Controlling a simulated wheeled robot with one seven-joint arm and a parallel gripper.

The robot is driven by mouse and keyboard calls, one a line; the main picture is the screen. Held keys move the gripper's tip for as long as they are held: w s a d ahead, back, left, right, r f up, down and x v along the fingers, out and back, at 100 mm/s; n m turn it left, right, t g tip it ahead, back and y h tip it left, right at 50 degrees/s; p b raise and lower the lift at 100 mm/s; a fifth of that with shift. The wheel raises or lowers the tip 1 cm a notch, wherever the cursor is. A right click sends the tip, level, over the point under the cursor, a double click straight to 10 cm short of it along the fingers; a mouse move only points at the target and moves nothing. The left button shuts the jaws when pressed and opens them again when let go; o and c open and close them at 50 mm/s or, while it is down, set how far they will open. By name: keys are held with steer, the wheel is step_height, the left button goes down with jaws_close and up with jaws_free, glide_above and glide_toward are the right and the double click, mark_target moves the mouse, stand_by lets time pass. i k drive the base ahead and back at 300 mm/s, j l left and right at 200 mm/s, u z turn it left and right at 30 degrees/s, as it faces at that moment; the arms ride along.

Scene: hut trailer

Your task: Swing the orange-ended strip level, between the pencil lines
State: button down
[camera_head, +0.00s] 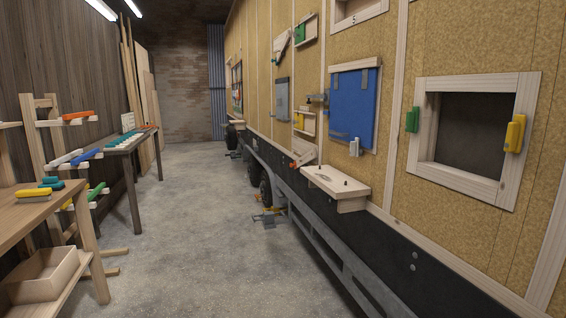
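A short pale wooden strip (305,157) with an orange lower-left end (292,165) is on the trailer wall, low beside the blue panel. It slants down to the left and is not level. Its upper right part lies near a small wooden frame, and I cannot tell how it is fixed. Pencil lines are too small to make out from here. My gripper is not in view.
A wooden shelf (335,182) juts from the wall ahead on the right, before the blue panel (353,105). A framed opening (475,130) is nearer. Workbench (30,205) and rack stand left. The concrete floor (190,230) between is clear. Metal parts (268,217) stick out low from the trailer.

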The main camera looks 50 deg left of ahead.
mark_target(311, 154)
steer(key=u, duration=1.4)
steer(key=i+u, duration=0.3)
steer(key=i, duration=3.65)
steer(key=i+l+u, duration=0.2)
steer(key=i, duration=0.45)
steer(key=i+l+u, duration=0.2)
steer(key=i, duration=0.45)
steer(key=j, duration=0.1)
